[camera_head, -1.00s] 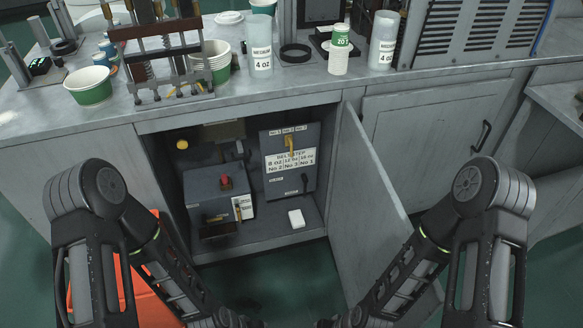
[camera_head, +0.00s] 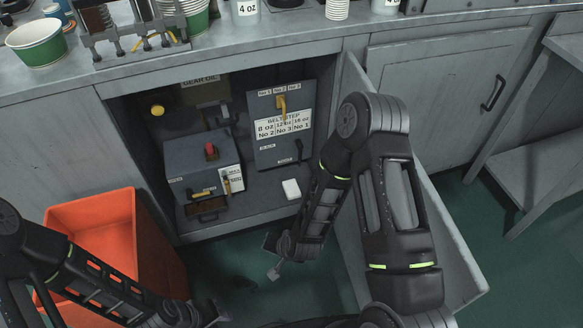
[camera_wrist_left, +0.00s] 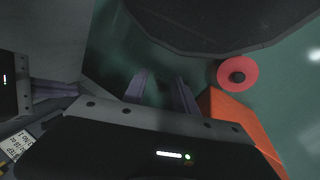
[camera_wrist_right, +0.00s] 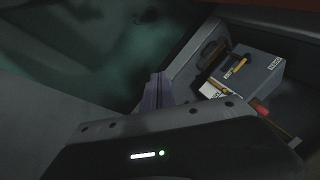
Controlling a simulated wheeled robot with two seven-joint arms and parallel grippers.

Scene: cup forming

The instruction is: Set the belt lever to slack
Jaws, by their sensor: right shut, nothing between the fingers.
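The dark belt panel (camera_head: 268,165) stands upright inside the open cabinet, with a white "BELT STEP" sign (camera_head: 283,125). A yellow handle (camera_head: 282,106) is at its top. A small black lever (camera_head: 299,150) is on its lower right; small lettering to its left is too small to read surely. My right gripper (camera_head: 273,272) is in front of and below the cabinet opening, apart from the panel. Its fingers are together and empty in the right wrist view (camera_wrist_right: 155,92). My left gripper (camera_wrist_left: 160,92) is low over the floor, fingers apart and empty in the left wrist view.
A grey box (camera_head: 200,165) with a red knob (camera_head: 210,151) stands left of the panel. A white block (camera_head: 291,189) lies on the cabinet floor. The open door (camera_head: 440,235) stands on the right. An orange bin (camera_head: 105,225) is on the floor at left.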

